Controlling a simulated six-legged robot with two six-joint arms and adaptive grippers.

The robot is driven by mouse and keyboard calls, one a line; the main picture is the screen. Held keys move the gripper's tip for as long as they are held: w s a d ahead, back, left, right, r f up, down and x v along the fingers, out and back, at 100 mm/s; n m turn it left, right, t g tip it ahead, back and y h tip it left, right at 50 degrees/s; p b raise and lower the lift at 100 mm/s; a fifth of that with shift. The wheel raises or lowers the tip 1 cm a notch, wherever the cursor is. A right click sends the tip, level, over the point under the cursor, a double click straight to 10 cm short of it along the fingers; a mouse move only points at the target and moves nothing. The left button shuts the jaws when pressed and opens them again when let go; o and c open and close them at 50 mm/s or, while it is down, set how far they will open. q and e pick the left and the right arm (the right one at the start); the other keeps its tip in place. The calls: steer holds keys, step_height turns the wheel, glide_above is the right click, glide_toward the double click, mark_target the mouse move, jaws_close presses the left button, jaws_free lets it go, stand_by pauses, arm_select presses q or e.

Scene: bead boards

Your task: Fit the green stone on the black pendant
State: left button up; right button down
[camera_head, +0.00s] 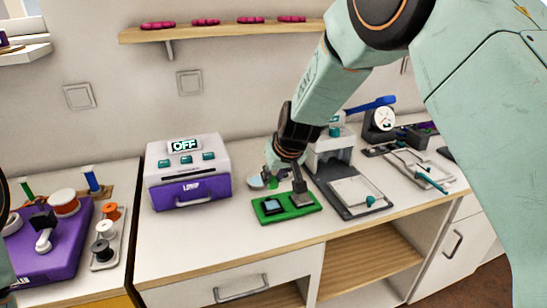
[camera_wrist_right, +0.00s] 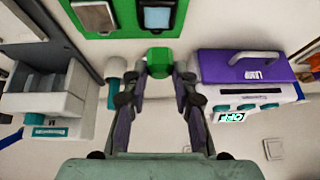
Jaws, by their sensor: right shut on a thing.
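My right gripper (camera_head: 285,184) is over the counter, just behind the green board (camera_head: 309,208). In the right wrist view, the right gripper (camera_wrist_right: 158,72) is shut on a green stone (camera_wrist_right: 158,59), held between its fingertips; a bit of the green stone (camera_head: 274,182) also shows in the head view. The board has two square places. One holds a dark-framed square with a pale blue middle (camera_head: 271,207), also in the right wrist view (camera_wrist_right: 157,17); the other is grey-brown (camera_wrist_right: 95,17). My left gripper is not in view.
A white and purple machine (camera_head: 188,172) reading OFF stands left of the board. A grey press-like device (camera_head: 335,160) with a flat base stands close to the right. The counter in front of the machine is clear.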

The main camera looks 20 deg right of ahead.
mark_target(275, 188)
steer(key=shift+w, duration=0.25)
steer(key=shift+s+f, duration=0.15)
step_height(275, 188, down, 2)
steer(key=shift+f+b, duration=0.1)
steer(key=shift+b, duration=0.8)
step_height(275, 188, down, 2)
steer(key=shift+f+b, duration=0.25)
steer(key=shift+b, duration=0.95)
steer(key=shift+w+f+b, duration=0.2)
steer(key=shift+f+b, duration=0.25)
steer(key=shift+f, duration=0.2)
steer(key=shift+s+r, duration=0.1)
steer(key=shift+r, duration=0.05)
